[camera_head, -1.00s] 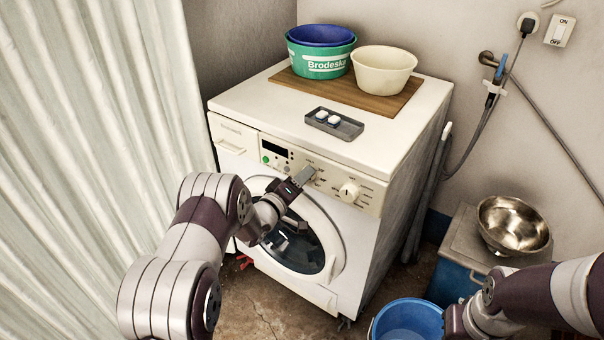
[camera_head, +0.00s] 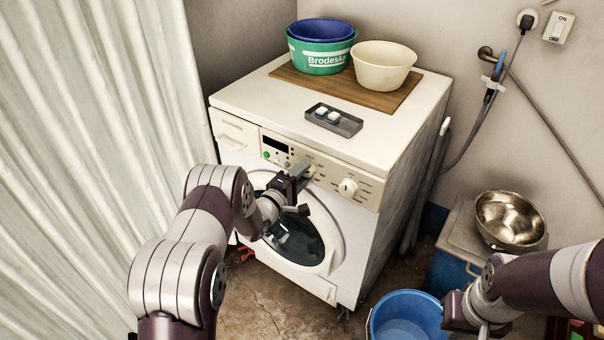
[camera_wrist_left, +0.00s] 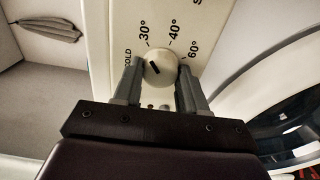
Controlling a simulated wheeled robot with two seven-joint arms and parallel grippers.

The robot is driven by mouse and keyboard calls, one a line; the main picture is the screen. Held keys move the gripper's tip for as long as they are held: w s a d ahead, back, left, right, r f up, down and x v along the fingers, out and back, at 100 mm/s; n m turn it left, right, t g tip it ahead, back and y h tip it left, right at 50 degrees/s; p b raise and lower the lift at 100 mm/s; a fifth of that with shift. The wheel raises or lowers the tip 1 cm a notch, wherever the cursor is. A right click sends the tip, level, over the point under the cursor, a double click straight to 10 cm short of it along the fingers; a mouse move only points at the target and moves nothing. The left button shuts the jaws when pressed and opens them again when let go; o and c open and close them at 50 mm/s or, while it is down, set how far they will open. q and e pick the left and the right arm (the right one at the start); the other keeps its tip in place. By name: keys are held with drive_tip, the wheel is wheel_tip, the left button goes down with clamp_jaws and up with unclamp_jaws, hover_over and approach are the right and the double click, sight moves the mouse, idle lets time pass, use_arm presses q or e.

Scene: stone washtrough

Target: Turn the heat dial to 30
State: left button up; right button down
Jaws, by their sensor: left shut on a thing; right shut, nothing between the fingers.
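The heat dial (camera_wrist_left: 160,68) is a small round cream knob with a dark pointer mark, ringed by COLD, 30°, 40° and 60°. In the left wrist view its mark slants up and left, seemingly between COLD and 30°. My left gripper (camera_wrist_left: 160,72) is shut on the dial, one grey finger on each side. In the head view my left gripper (camera_head: 297,174) is at the front panel of the washing machine (camera_head: 236,160) and hides the dial. My right gripper (camera_head: 458,312) is shut and empty above the blue bucket; its fingertips are hard to make out.
A larger white knob (camera_head: 347,187) sits right of my left gripper. The round door (camera_head: 330,235) is below. A grey tray (camera_head: 345,127), a green tub (camera_head: 318,60) and a cream bowl (camera_head: 384,65) stand on top. The blue bucket (camera_head: 385,300) and a metal bowl (camera_head: 510,220) are at right.

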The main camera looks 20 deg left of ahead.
use_arm(q)
drive_tip(key=shift+f, duration=0.1)
drive_tip(key=o, duration=1.1)
drive_tip(key=shift+c, duration=0.2)
drive_tip(key=p+v, duration=0.1)
drive_tip(key=v, duration=1.1)
drive_tip(key=shift+s+p, duration=0.3)
drive_tip(key=shift+s, duration=0.05)
drive_tip(key=shift+a, duration=0.15)
